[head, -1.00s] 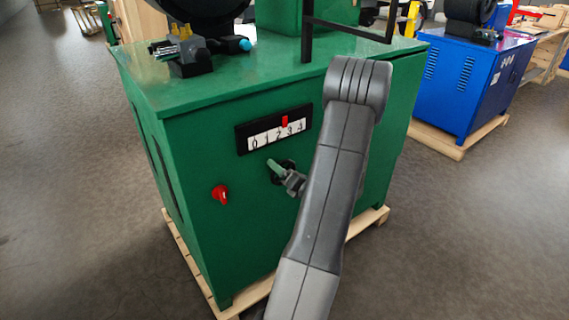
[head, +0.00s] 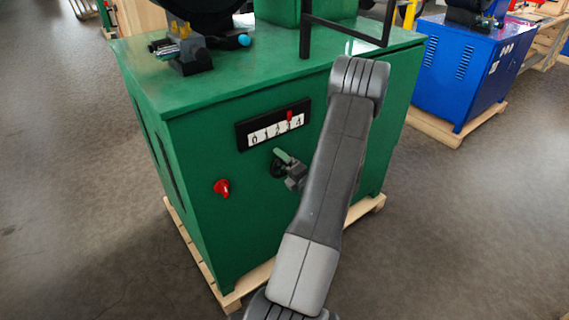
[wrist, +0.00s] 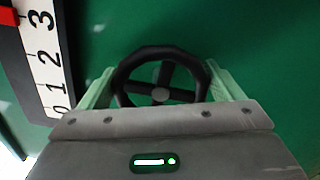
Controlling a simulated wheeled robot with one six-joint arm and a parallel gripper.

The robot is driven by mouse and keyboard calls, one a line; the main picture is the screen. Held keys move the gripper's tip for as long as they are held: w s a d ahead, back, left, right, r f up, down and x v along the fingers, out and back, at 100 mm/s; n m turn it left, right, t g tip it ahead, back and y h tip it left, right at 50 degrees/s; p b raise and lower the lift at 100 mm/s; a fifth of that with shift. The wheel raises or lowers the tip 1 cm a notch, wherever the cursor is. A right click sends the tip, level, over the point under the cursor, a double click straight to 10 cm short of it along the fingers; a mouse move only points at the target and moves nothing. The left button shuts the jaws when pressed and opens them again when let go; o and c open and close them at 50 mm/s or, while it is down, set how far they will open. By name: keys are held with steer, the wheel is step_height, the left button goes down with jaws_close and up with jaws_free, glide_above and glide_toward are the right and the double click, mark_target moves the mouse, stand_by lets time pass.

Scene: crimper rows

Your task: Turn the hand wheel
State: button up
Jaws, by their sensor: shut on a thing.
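The black hand wheel (wrist: 160,93) is on the green machine's front, with spokes and a central hub. In the head view the wheel (head: 277,170) is mostly hidden by my arm and gripper. My gripper (wrist: 163,82) has pale green fingers, one on each side of the wheel's rim, shut on it. It also shows in the head view (head: 289,166), beside my dark grey arm. Above the wheel, a white number scale (head: 272,131) runs from 0 to 4. Its red pointer (head: 289,115) is near the 3.
The green machine (head: 190,115) stands on a wooden pallet (head: 232,299). A red knob (head: 222,187) sits left of the wheel. A blue machine (head: 465,75) stands back right.

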stand_by(0.3)
steer(key=o, duration=0.8)
steer(key=v, duration=1.4)
steer(key=shift+w, duration=0.15)
steer(key=x, duration=1.3)
steer(key=shift+w+a, duration=0.25)
steer(key=shift+a, duration=0.05)
